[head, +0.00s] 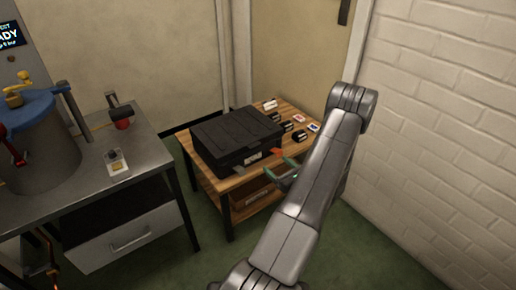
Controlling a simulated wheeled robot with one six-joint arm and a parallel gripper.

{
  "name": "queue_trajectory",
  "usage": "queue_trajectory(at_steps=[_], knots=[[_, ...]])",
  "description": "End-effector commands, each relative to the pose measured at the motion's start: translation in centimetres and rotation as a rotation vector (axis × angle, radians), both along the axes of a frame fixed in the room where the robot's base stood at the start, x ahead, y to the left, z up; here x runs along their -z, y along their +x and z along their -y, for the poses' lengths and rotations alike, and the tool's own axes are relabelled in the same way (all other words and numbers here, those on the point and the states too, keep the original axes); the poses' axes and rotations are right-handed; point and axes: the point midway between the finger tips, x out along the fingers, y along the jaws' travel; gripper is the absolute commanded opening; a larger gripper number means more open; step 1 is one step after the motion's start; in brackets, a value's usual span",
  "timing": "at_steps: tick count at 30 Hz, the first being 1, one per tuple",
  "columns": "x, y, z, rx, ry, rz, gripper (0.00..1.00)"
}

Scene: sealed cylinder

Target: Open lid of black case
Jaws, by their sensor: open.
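The black case (235,135) sits on a small wooden table with its ribbed lid down. A pale label shows on its front side. My gripper (261,163) is low at the front right of the case, partly hidden behind my arm. Its jaws are open, with an orange part near the case's right front corner and a greyish part at the front side. I cannot tell whether it touches the case. Nothing shows between the jaws.
The wooden table (207,181) has several small black, white and red items right of the case. A metal bench (85,185) with a blue-topped cylinder (40,140) stands left. A white brick wall (440,130) bounds the right; a door (300,60) is behind.

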Motion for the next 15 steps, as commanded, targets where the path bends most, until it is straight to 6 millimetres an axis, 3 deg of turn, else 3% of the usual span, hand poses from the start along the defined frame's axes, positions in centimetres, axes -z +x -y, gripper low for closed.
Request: queue_trajectory(at_steps=[15], knots=[[0.0,8.2,-6.2,-0.005,-0.002,0.003,0.76]])
